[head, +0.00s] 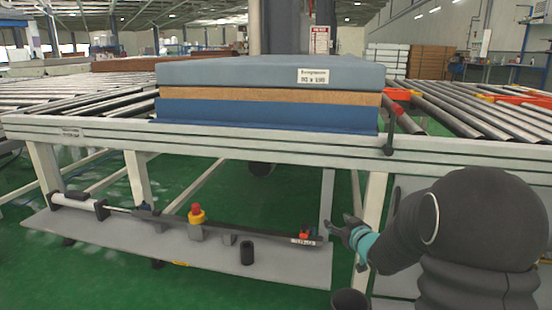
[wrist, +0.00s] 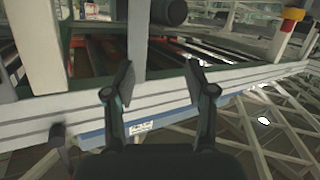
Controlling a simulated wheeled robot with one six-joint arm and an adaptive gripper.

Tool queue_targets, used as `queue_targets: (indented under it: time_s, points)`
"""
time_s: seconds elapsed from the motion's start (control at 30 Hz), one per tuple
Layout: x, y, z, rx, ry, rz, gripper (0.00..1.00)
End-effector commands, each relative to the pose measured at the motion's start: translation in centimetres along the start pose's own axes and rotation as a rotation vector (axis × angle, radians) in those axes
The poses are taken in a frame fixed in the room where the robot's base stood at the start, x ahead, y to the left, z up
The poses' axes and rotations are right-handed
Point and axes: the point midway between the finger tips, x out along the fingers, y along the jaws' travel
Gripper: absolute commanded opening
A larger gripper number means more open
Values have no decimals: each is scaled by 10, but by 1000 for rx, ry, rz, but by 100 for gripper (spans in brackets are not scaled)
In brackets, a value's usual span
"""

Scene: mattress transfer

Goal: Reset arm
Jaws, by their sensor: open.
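My gripper (head: 342,232) is in front of the conveyor frame at the lower right of the head view, at the end of my dark arm. In the wrist view my gripper (wrist: 160,85) shows two dark fingers spread apart with nothing between them. A blue-grey mattress (head: 240,73) with a white label (head: 313,76) lies on the conveyor in the head view, above and behind my gripper. Below its top layer are a tan layer and a darker blue layer. My gripper is apart from it.
The conveyor's front rail (head: 270,147) runs across the head view, with rollers (head: 460,108) on both sides. A grey lower platform (head: 130,242) carries a long bar, a yellow-and-red button (head: 196,214) and a black cylinder (head: 247,252). Green floor is clear in front of it.

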Motion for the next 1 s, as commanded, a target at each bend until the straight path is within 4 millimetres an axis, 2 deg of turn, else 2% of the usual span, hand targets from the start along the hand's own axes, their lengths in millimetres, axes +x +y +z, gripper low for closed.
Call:
queue_targets:
  time_s: [0.03, 0.1, 0.27, 0.4, 0.67, 0.9, 1.0]
  points:
    - [-14, 2, -19, -9, -27, 34, 55]
    - [-31, 5, -32, -10, -79, 83, 55]
    - [-78, 6, -57, 4, -196, 178, 55]
    - [-125, 0, -71, 35, -301, 238, 55]
    - [-221, -29, -81, 123, -498, 286, 55]
    - [-313, -76, -75, 219, -680, 247, 55]
    - [-347, -97, -69, 252, -747, 213, 55]
